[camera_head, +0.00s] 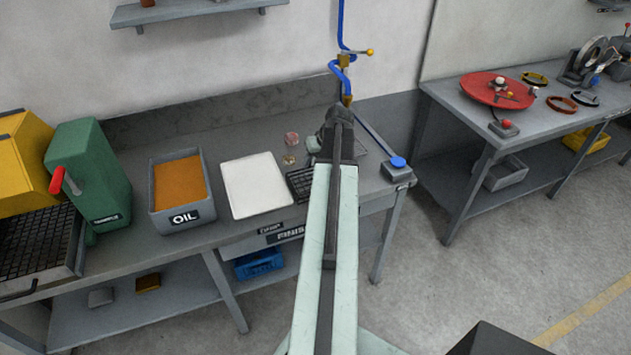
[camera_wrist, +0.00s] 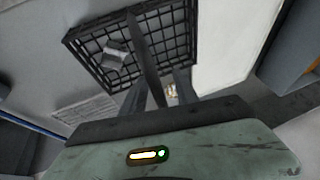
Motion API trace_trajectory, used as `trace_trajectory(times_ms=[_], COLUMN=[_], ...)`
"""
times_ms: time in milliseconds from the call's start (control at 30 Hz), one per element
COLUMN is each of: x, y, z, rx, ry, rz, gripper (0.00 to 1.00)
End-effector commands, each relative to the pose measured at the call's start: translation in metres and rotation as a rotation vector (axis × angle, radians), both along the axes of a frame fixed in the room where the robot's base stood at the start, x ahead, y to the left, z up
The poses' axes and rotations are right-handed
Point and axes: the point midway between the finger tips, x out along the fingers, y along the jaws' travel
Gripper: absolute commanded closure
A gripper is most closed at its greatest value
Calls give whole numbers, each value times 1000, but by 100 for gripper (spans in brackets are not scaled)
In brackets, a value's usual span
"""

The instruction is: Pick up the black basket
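The black basket (camera_wrist: 97,28) is a shallow, square wire grid in the upper middle of the wrist view. In the head view the basket (camera_head: 298,184) lies on the workbench just right of the white tray, its right part hidden behind my arm. My gripper (camera_wrist: 140,50) shows dark fingers reaching across the basket in the wrist view, with a small grey piece beside them. I cannot tell whether they touch the basket or how far apart they are. In the head view my arm hides the fingertips.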

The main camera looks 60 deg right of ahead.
Motion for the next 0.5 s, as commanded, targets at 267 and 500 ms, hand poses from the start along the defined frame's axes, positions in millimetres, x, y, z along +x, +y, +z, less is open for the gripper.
trace_trajectory(times_ms=[267,500], x=[0,1], y=[0,0], z=[0,0], rx=[0,0], ry=[0,0], rz=[1,1], gripper=[100,100])
